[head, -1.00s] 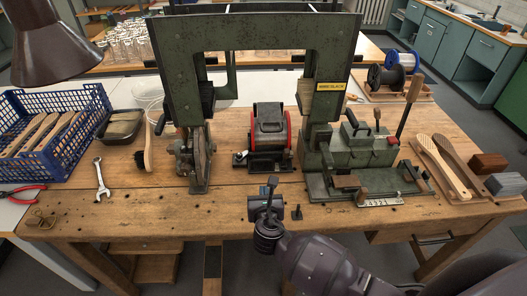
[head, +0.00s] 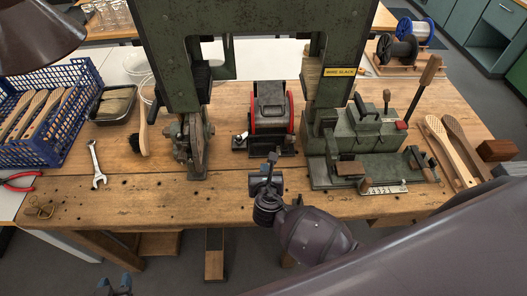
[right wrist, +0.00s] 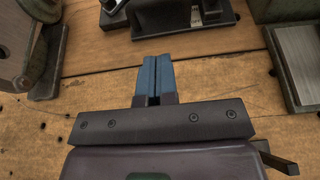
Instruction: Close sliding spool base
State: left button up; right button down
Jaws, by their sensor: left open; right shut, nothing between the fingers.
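The spool unit (head: 270,115), a dark housing with red flanges on a dark base, stands mid-bench between the green machine's legs. The edge of its base (right wrist: 185,28) shows at the top of the right wrist view. My right gripper (head: 271,161) is in front of the unit, and its blue fingers are together and empty (right wrist: 157,66). My left gripper (head: 118,284) is open and low at the bottom left, before the bench's front edge, partly cut off.
The green machine frame (head: 250,20) arches over the unit. A green fixture (head: 360,130) stands to the right, with wooden brush handles (head: 448,150) beyond it. A blue crate (head: 50,140), wrench (head: 96,165) and brush (head: 138,136) lie left. The front left bench is mostly clear.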

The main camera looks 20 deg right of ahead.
jog(key=w, duration=0.2)
jog(key=w+d, duration=0.1)
jog(key=w, duration=0.3)
jog(key=shift+d+f, duration=0.35)
jog(key=shift+f, duration=0.05)
pick_arm(q)
jog(key=shift+w+r, duration=0.15)
jog(key=shift+w, duration=0.1)
pick_arm(e)
jog(key=shift+w+d+r, duration=0.1)
jog(key=shift+w+d, duration=0.1)
jog(key=shift+w, duration=0.4)
